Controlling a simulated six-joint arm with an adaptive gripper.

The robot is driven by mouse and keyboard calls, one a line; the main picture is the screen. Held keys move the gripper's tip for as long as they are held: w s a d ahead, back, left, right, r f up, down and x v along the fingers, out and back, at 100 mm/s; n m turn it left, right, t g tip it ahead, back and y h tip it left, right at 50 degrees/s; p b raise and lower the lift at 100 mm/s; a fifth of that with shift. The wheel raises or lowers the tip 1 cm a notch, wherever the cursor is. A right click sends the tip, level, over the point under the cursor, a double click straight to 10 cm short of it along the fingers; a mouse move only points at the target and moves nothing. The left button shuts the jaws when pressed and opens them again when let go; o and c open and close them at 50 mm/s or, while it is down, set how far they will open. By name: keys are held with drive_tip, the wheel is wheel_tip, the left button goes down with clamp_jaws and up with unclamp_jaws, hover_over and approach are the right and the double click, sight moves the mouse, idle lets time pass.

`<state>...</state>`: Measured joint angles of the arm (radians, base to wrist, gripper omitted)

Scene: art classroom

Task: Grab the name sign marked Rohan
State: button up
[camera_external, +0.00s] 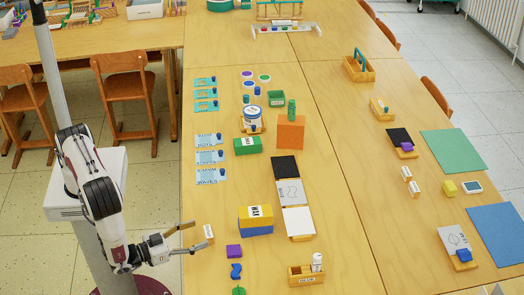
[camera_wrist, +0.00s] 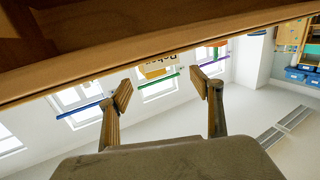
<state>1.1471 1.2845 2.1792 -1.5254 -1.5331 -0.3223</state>
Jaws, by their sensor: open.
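A small name sign (camera_external: 209,233) stands near the left edge of the table, just beyond my fingertips in the external view. Its lettering is too small to read there. In the wrist view a wooden sign with dark lettering (camera_wrist: 160,67) shows between my fingers, upside down; the word looks like Rohan but is partly cut off. My gripper (camera_external: 196,238) is open, fingers spread to either side of the sign and apart from it. It also shows open and empty in the wrist view (camera_wrist: 161,86). Two similar small signs (camera_external: 406,173) (camera_external: 416,189) stand farther right.
A purple block (camera_external: 233,251) and a blue wavy piece (camera_external: 236,270) lie close to my gripper's right. A yellow and blue block stack (camera_external: 256,220) stands behind them. In the wrist view the wooden table edge (camera_wrist: 150,42) crosses the top.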

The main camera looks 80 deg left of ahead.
sight(208, 231)
drive_tip(key=shift+w, duration=0.1)
drive_tip(key=shift+w+a+f, duration=0.35)
drive_tip(key=shift+w+a, duration=0.1)
drive_tip(key=shift+w, duration=0.2)
drive_tip(key=shift+w+a+f, duration=0.3)
drive_tip(key=shift+w+a, duration=0.1)
drive_tip(key=shift+w, duration=0.2)
drive_tip(key=shift+x, duration=1)
drive_tip(key=shift+d, duration=0.1)
drive_tip(key=c, duration=1)
